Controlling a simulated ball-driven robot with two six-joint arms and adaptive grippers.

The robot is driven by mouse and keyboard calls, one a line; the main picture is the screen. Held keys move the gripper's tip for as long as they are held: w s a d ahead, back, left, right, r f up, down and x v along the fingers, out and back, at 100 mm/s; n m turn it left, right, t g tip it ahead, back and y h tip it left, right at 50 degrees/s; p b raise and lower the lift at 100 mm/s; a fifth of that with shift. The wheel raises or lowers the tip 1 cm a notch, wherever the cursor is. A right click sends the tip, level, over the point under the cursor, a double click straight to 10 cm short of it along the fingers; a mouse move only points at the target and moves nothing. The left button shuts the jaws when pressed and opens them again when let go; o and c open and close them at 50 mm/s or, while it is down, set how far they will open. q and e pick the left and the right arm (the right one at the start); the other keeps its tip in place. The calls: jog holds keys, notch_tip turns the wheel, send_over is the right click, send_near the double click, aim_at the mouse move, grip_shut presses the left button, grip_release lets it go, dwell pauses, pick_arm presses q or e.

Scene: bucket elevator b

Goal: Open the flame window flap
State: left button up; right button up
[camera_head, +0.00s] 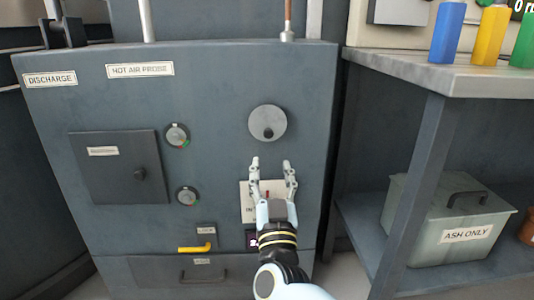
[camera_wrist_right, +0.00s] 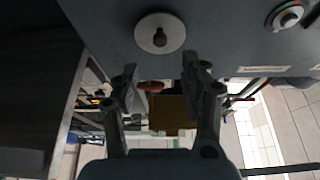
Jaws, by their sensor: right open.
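The round grey disc (camera_head: 267,123) on the cabinet front, with a small dark knob just below its centre, looks like the flame window flap. It lies flat against the panel and no opening shows. The same disc (camera_wrist_right: 160,33) is at the top of the right wrist view, beyond the fingertips. My right gripper (camera_head: 272,164) is open and empty, below the disc and apart from it in the head view. Its two fingers (camera_wrist_right: 160,75) point toward the disc in the wrist view. My left gripper is not in view.
The grey cabinet (camera_head: 220,90) has two dials (camera_head: 177,135), a square door (camera_head: 117,168) and a yellow handle (camera_head: 194,248). A pale label (camera_head: 246,200) is partly hidden behind my right gripper. A shelf (camera_head: 460,78) with coloured bottles and an ash box (camera_head: 450,220) stand at right.

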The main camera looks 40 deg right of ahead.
aim_at(269, 136)
jog(key=b+x, duration=0.1)
jog(key=x, duration=0.9)
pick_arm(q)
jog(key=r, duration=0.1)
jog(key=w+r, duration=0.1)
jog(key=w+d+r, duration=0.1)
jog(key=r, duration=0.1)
pick_arm(e)
grip_shut()
